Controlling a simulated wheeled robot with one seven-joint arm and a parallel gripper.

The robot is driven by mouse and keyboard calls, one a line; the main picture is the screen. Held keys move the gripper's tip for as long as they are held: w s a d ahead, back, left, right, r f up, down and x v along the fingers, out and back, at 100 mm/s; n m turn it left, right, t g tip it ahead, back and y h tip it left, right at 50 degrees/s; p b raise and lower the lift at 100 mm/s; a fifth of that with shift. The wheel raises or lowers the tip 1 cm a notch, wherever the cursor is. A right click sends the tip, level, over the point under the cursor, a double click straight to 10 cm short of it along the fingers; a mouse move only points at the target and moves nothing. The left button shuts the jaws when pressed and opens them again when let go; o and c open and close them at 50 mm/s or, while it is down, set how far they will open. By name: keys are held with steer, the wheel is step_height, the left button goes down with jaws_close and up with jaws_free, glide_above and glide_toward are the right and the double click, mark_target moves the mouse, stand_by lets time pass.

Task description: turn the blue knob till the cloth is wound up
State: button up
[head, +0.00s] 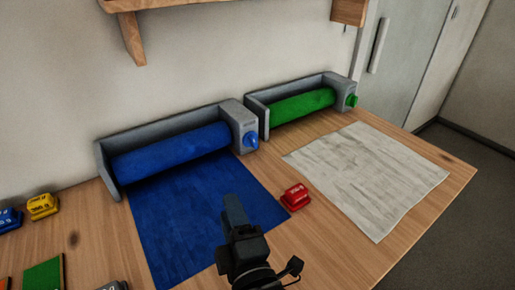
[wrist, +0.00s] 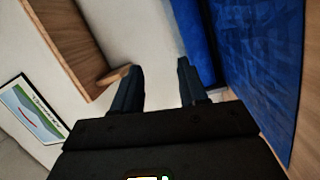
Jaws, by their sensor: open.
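The blue knob (head: 251,140) sticks out of the right end block of a grey roller holder (head: 242,117) at the wall. A blue roll (head: 170,152) lies in that holder, and the blue cloth (head: 180,220) runs from it flat over the table towards me. The cloth also shows at the right of the wrist view (wrist: 262,60). My gripper (head: 234,202) is in front of the knob, over the right part of the cloth, apart from the knob. In the wrist view its two fingers (wrist: 160,76) are spread with nothing between them. The knob cannot be made out there.
A second holder with a green roll (head: 302,105) and green knob (head: 352,100) stands to the right, with a pale cloth (head: 370,172) before it. A red object (head: 295,196) sits between the cloths. A yellow object (head: 42,206) is at left. A wooden shelf (head: 170,4) hangs above.

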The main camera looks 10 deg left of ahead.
steer(key=w+a+n+g+y, duration=0.2)
steer(key=w+a+n, duration=0.35)
steer(key=n, duration=0.25)
steer(key=n+g+h, duration=0.3)
steer(key=n+h, duration=0.1)
steer(key=n, duration=1.4)
glide_toward(255, 142)
steer(key=shift+w+a+f, duration=0.1)
steer(key=shift+a+f, duration=0.15)
steer(key=shift+f, duration=0.1)
steer(key=shift+w, duration=0.15)
steer(key=shift+x, duration=3.75)
steer(key=shift+r, duration=0.15)
steer(key=shift+c, duration=0.2)
jaws_close()
